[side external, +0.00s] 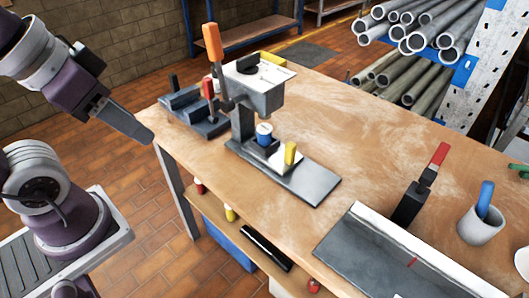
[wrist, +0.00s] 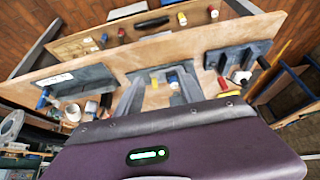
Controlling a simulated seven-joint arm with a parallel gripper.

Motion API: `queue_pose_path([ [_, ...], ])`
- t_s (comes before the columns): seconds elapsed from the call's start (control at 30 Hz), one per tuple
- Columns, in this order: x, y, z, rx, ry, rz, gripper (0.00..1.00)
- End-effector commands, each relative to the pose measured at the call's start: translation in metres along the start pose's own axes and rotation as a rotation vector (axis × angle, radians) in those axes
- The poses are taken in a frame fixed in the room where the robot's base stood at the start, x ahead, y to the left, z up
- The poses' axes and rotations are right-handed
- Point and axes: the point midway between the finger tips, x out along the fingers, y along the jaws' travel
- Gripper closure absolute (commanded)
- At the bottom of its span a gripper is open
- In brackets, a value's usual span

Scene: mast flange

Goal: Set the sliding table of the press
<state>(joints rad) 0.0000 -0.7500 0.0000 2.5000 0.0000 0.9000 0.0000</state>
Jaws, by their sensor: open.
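The press (side external: 258,92) stands on the wooden bench in the side view, with an orange-handled lever (side external: 212,42) raised on its left. Its long grey base (side external: 310,178) runs toward the front right. A pale sliding table (side external: 277,163) with a yellow knob (side external: 290,153) sits on that base. A blue-and-white cylinder (side external: 264,133) stands beside it, under the press head. My gripper (side external: 147,137) is left of the bench's left edge, well apart from the press. In the wrist view my open gripper (wrist: 157,98) shows two fingers with the press base (wrist: 160,73) beyond them; the sliding table's details are too small there.
A grey fixture with a red handle (side external: 208,88) stands left of the press. A black tool with a red handle (side external: 436,157), a cup (side external: 481,224) and a grey plate (side external: 375,255) are at the right. Pipes (side external: 425,30) lie on a rack behind. The bench middle is clear.

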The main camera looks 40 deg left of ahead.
Motion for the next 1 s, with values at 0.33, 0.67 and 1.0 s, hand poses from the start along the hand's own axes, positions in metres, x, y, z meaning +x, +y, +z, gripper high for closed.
queue_pose_path([
  [0.33,0.000,0.000,0.000,0.000,0.000,0.000,0.56],
  [0.67,0.099,0.027,-0.155,0.083,0.302,0.049,0.56],
  [1.0,0.278,0.069,-0.179,0.109,0.557,0.128,0.56],
])
